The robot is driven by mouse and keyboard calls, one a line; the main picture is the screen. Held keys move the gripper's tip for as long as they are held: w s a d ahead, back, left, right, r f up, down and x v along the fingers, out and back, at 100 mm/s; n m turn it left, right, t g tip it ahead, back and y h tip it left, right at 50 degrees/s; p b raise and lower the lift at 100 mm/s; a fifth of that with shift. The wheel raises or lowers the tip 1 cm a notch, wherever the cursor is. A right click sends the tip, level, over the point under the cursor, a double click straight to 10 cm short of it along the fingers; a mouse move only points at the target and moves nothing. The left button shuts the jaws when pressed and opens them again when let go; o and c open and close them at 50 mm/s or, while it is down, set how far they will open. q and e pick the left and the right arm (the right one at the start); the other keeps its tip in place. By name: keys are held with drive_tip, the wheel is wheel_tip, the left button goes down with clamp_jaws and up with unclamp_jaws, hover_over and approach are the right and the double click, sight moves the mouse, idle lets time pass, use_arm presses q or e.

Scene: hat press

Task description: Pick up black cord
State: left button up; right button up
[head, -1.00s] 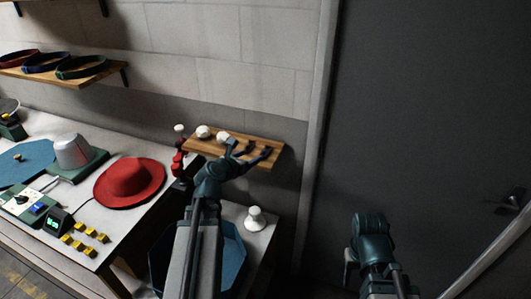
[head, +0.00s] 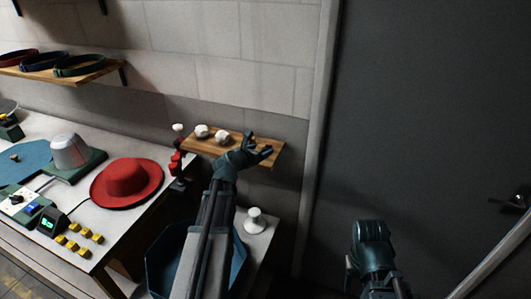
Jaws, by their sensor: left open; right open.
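A wooden wall shelf (head: 205,148) holds small cord bundles. Two pale ones, a left bundle (head: 202,131) and a right bundle (head: 222,136), are in plain view. A dark bluish bundle (head: 266,151) shows at the shelf's right end, beside my fingers. I cannot make out the black cord for certain; my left gripper covers part of the shelf there. My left gripper (head: 255,148) is open, over the right part of the shelf; I cannot tell whether it touches anything. My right gripper (head: 369,226) is open and empty, low in front of the grey door.
A red hat (head: 127,181) lies on the workbench (head: 120,222) at left, near a metal hat form (head: 70,151) and several yellow blocks (head: 82,235). A blue bin (head: 163,262) and a white spool-like object (head: 255,220) are below the shelf. A grey door (head: 430,120) fills the right.

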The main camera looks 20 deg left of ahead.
sight(265, 148)
use_arm(q)
drive_tip(key=b+x, duration=0.1)
drive_tip(key=x, duration=0.3)
drive_tip(key=shift+w+f+b, duration=0.3)
drive_tip(key=shift+b, duration=0.05)
drive_tip(key=shift+d, duration=0.1)
drive_tip(key=shift+c, duration=0.6)
clamp_jaws()
